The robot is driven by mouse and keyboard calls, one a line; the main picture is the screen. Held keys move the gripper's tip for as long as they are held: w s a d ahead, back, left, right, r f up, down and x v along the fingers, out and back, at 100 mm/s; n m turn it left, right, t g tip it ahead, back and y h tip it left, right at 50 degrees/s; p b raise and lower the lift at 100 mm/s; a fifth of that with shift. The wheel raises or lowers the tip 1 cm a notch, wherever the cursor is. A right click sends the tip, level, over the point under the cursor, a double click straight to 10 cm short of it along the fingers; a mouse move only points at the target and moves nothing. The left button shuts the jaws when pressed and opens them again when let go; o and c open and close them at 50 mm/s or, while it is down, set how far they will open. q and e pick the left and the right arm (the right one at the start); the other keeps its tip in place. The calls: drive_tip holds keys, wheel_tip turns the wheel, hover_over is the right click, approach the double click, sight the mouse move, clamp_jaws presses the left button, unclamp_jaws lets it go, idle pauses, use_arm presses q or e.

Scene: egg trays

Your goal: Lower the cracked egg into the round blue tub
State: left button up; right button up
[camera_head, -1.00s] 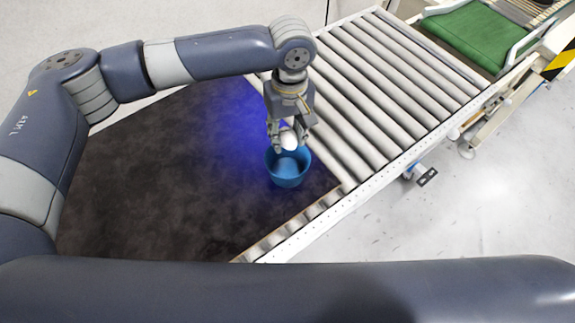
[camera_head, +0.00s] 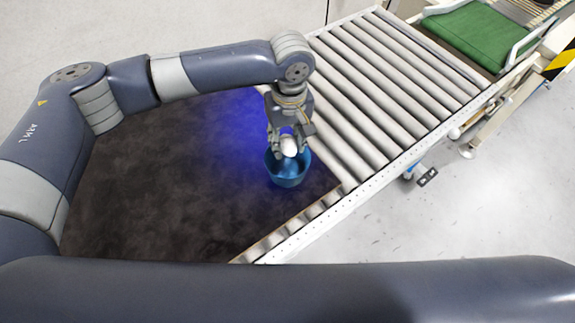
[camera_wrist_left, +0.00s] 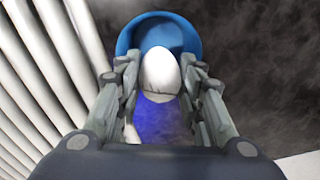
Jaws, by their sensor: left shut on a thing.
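The white egg (camera_head: 289,146) is between the fingers of my left gripper (camera_head: 289,149), which is shut on it. The round blue tub (camera_head: 287,178) stands on the dark mat beside the rollers. In the head view the egg and fingertips overlap the tub's mouth. In the left wrist view the tub (camera_wrist_left: 129,38) shows behind the egg, with part of its rim hidden. My right gripper is not in view.
The dark mat (camera_head: 160,180) is clear to the left of the tub. A roller conveyor (camera_head: 390,85) runs close along the tub's right side. A green surface (camera_head: 470,38) lies at the far upper right.

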use_arm(q)
drive_tip(key=b, duration=0.2)
hover_over(287, 172)
drive_tip(key=shift+f, duration=3.65)
drive_tip(key=shift+f, duration=1.7)
drive_tip(key=o, duration=0.8)
drive_tip(key=shift+r+p, duration=7)
drive_tip(key=shift+p, duration=1.2)
